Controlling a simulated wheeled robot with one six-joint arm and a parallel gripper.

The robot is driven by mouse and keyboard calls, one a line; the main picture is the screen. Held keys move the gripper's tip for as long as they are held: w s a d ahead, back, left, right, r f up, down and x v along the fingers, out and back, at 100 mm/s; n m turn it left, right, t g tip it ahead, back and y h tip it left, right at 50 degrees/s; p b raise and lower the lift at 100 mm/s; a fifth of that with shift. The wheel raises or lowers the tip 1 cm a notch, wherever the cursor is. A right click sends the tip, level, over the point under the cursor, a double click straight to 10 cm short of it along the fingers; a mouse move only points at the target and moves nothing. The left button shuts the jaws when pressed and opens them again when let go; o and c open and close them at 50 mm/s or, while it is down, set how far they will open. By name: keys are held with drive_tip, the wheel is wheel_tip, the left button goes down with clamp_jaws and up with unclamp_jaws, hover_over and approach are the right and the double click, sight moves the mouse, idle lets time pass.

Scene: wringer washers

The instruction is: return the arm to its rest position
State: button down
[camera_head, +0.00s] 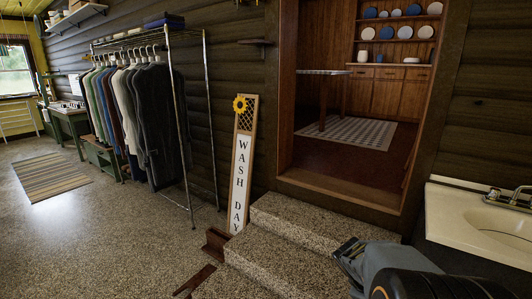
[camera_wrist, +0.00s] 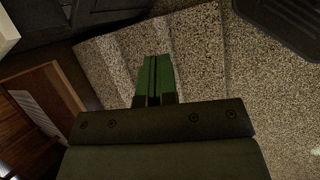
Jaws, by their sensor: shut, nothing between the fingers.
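My gripper (camera_head: 347,247) shows at the lower right of the head view, at the end of my arm, in front of the speckled steps (camera_head: 310,235). In the wrist view my gripper (camera_wrist: 154,62) has its two green fingers pressed together with nothing between them. The steps (camera_wrist: 205,50) lie behind the fingers there. The gripper appears apart from everything around it, though its exact height over the steps is hard to tell.
A sink (camera_head: 475,225) on a dark cabinet stands at the right, near my arm. A doorway with a raised floor (camera_head: 350,160) is beyond the steps. A "WASH DAY" sign (camera_head: 241,175) leans on the wall beside a clothes rack (camera_head: 181,130). Open floor (camera_head: 90,240) lies left.

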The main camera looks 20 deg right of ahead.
drive_tip(key=a+r+m+t+y+p, duration=0.5)
drive_tip(key=a+r+p, duration=0.6)
drive_tip(key=a+r, duration=1)
drive_tip(key=shift+a+m+y, duration=0.5)
drive_tip(key=shift+a+y, duration=0.2)
drive_tip(key=shift+a, duration=0.3)
